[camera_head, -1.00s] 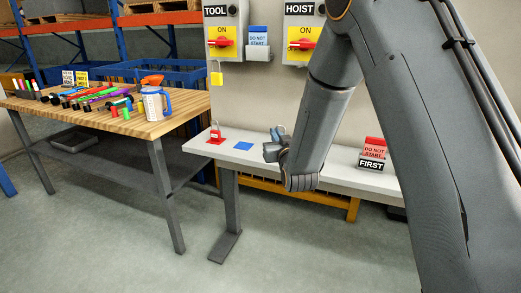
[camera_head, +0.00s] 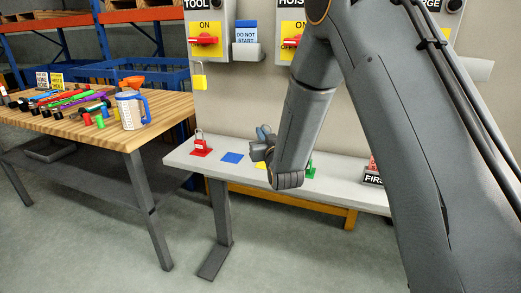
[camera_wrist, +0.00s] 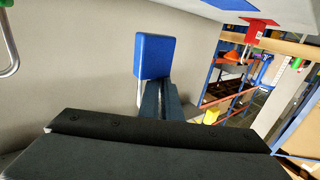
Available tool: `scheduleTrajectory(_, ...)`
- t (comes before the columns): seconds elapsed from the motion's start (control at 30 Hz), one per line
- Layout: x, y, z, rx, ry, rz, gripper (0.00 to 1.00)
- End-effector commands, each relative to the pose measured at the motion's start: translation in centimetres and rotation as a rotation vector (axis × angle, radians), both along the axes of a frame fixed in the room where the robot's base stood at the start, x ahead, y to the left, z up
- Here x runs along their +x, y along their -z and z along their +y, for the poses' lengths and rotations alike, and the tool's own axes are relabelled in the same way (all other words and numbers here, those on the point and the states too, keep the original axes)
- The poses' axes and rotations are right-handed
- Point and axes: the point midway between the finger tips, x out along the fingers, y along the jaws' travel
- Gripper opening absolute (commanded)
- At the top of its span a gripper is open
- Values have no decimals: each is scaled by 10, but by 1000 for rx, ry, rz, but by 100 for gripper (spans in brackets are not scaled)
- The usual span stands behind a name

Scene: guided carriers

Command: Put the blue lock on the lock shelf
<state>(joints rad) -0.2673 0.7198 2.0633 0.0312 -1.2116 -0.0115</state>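The blue lock (camera_wrist: 154,56) is at the tips of my gripper in the wrist view, with its metal shackle beside the fingers. In the head view a small blue part of the lock (camera_head: 264,131) shows at my gripper (camera_head: 260,146). The fingers (camera_wrist: 160,100) look closed on the lock, though the contact is partly hidden. The white lock shelf (camera_head: 335,184) runs below the panels. My gripper appears over or in front of it, right of the empty blue square (camera_head: 232,157). A red lock (camera_head: 200,142) stands on the red square (camera_head: 201,153) at the shelf's left end.
A yellow lock (camera_head: 199,80) hangs under the TOOL switch. A blue-and-white card (camera_head: 246,35) sits in a holder beside it. A green item (camera_head: 311,170) and a sign (camera_head: 373,178) stand farther right on the shelf. A wooden workbench (camera_head: 152,137) with tools stands left.

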Motion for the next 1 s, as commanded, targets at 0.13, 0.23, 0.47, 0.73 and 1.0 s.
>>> scheduleTrajectory(0.13,0,15,0,0,0,-1,0)
scheduleTrajectory(0.23,0,22,-1,0,1,0,0)
scheduleTrajectory(0.47,1,52,-2,0,3,0,0)
scheduleTrajectory(0.73,1,58,-3,0,4,-2,0)
scheduleTrajectory(1.0,1,62,-3,0,4,-1,11)
